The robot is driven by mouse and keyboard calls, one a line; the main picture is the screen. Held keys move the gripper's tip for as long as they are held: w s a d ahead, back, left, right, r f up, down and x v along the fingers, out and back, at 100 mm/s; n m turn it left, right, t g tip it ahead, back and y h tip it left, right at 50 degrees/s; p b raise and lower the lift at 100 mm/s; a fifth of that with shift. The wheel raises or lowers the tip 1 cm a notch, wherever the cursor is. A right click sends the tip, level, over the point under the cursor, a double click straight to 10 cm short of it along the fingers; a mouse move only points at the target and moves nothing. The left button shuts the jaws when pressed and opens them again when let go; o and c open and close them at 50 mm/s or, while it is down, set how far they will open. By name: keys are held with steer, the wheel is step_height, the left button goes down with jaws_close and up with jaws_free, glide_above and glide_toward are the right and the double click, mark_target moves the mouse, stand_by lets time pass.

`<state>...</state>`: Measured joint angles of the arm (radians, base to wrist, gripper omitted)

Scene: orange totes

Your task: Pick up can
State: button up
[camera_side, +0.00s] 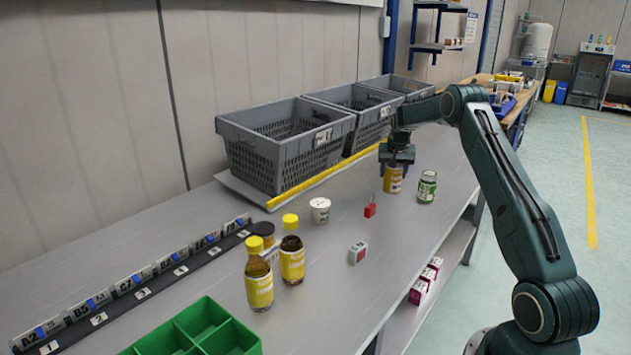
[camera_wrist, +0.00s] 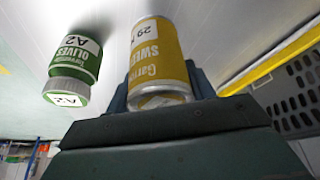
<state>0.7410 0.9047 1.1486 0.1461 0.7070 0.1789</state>
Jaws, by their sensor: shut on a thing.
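A yellow can with a white label (camera_side: 393,181) stands on the grey table toward the far right. My gripper (camera_side: 397,160) is above it, pointing down, with its jaws shut on the upper part of the can. In the wrist view the yellow can (camera_wrist: 158,55) lies between my jaws, and its printed label faces the camera. I cannot tell whether its base touches the table.
A green olives jar (camera_side: 427,187) stands close beside the can, also in the wrist view (camera_wrist: 75,60). Grey crates (camera_side: 285,150) line the back behind a yellow strip. A white cup (camera_side: 320,209), a red padlock-like item (camera_side: 370,210) and bottles (camera_side: 259,280) stand nearer the camera.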

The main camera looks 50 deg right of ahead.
step_height(320, 180, up, 17)
stand_by(0.4)
steer(key=shift+r, duration=0.1)
steer(key=shift+w, duration=0.1)
stand_by(0.4)
